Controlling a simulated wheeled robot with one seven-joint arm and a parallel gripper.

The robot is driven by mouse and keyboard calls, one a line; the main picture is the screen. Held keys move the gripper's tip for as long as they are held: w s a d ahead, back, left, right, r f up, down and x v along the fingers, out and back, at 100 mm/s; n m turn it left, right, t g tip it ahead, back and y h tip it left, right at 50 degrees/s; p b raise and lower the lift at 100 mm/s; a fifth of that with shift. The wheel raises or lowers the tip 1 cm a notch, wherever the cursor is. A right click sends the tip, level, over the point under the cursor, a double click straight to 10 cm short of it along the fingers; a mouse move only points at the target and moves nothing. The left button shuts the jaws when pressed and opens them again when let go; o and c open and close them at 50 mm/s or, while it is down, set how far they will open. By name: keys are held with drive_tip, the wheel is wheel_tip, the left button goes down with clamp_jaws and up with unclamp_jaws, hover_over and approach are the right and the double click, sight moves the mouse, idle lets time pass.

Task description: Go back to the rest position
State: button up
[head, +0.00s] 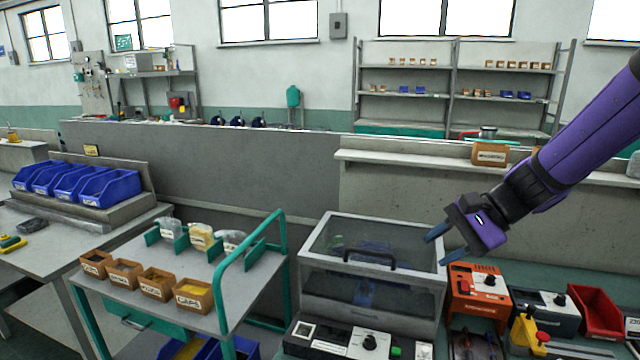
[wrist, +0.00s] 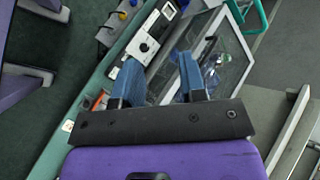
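My gripper (head: 440,247) is at the end of my purple arm, right of centre in the head view. It hangs beside the upper right edge of a clear-lidded box (head: 370,290) with a black handle. In the wrist view my gripper (wrist: 158,64) shows two blue fingers spread apart with nothing between them. The clear-lidded box (wrist: 232,60) lies beyond the fingers there. Its lid looks shut, and blue parts show dimly inside. I cannot tell the exact gap between my fingers and the box.
An orange device (head: 478,292), a dark grey device (head: 545,312) and a red bin (head: 598,312) stand on the bench below my arm. A cart (head: 240,262) with a green rail stands left of the box. A ledge (head: 400,162) runs behind.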

drive_tip(key=s+d+r+n+t+h, duration=0.1)
drive_tip(key=s+d+r+n+h, duration=0.3)
drive_tip(key=s, duration=0.5)
drive_tip(key=s+d+r+n+t+h, duration=0.2)
drive_tip(key=s+d+r+n+h, duration=0.2)
drive_tip(key=s, duration=0.6)
wheel_tip(320, 180, up, 2)
drive_tip(key=shift+d+r+n+t+h, duration=0.15)
drive_tip(key=shift+d+n+t+h, duration=0.25)
drive_tip(key=shift+n, duration=0.5)
